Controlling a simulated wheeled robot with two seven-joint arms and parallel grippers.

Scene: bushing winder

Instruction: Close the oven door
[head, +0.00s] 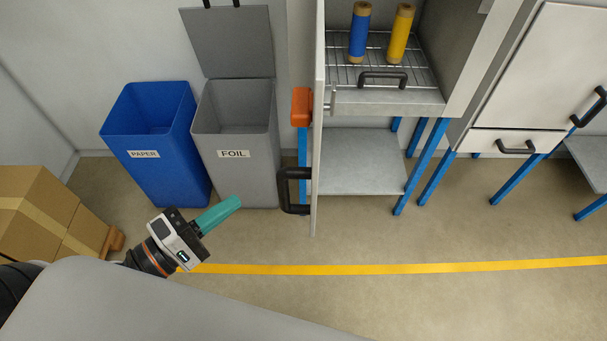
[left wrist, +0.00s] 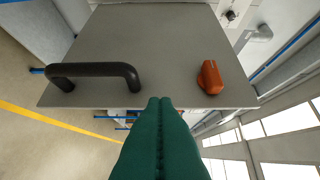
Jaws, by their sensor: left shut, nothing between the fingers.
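The oven door (head: 318,150) stands open, swung out toward me and seen nearly edge-on in the head view. Its black handle (head: 290,190) is on the left face, with an orange block (head: 301,106) above it. The oven (head: 470,60) holds a wire rack with a blue bobbin (head: 359,35) and a yellow bobbin (head: 402,35). My left gripper (head: 236,202) is shut and empty, left of the handle and apart from it. In the left wrist view the door face (left wrist: 170,50), black handle (left wrist: 95,72) and orange block (left wrist: 209,77) lie ahead of the green fingers (left wrist: 158,103). My right gripper is not in view.
A blue paper bin (head: 150,120) and a grey foil bin (head: 235,115) with raised lid stand behind my left gripper. Cardboard boxes (head: 50,215) are at the left. A second cabinet (head: 540,80) stands right. The floor around the yellow line (head: 400,269) is clear.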

